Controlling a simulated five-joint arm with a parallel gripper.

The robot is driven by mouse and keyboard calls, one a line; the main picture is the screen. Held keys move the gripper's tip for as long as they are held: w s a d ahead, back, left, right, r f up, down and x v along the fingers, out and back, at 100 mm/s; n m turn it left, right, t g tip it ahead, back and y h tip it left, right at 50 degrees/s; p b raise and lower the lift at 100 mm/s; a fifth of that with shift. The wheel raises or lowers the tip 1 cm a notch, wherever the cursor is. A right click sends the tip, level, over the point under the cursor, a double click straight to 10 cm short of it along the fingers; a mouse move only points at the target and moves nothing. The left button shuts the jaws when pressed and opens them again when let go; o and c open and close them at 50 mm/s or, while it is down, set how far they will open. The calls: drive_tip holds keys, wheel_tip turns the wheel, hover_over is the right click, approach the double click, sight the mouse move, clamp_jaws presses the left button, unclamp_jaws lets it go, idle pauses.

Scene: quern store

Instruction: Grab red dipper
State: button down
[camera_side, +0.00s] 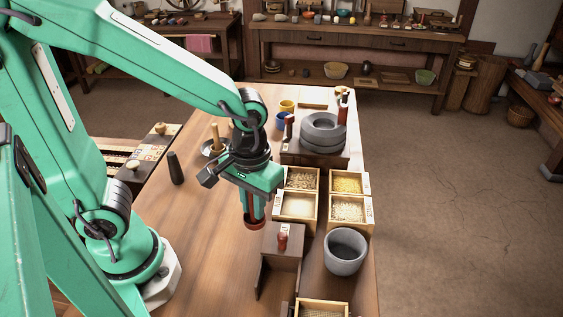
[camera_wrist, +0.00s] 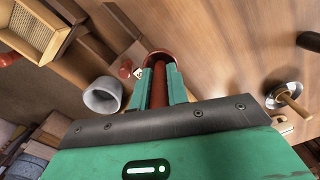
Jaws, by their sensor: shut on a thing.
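The red dipper has a straight red handle and a dark red cup. In the wrist view its handle (camera_wrist: 159,88) stands between the two green fingers of my gripper (camera_wrist: 158,75), which are closed on it. The cup shows just past the fingertips. In the side view my gripper (camera_side: 256,206) points down, with the dipper's cup (camera_side: 254,223) below it, beside the back left corner of a brown wooden stand (camera_side: 281,245). I cannot tell whether the cup touches the table.
A small red knob (camera_side: 283,240) is on the stand. A grey stone pot (camera_side: 345,252) is at its right. Grain boxes (camera_side: 347,184) and a stone quern (camera_side: 323,132) stand behind. A dark pestle (camera_side: 175,168) is at left. The table (camera_side: 205,255) left of the stand is clear.

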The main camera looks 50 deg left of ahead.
drive_tip(key=shift+s+d+r, duration=0.15)
drive_tip(key=shift+d+r, duration=0.05)
drive_tip(key=shift+d, duration=0.05)
drive_tip(key=shift+r, duration=0.15)
idle(0.5)
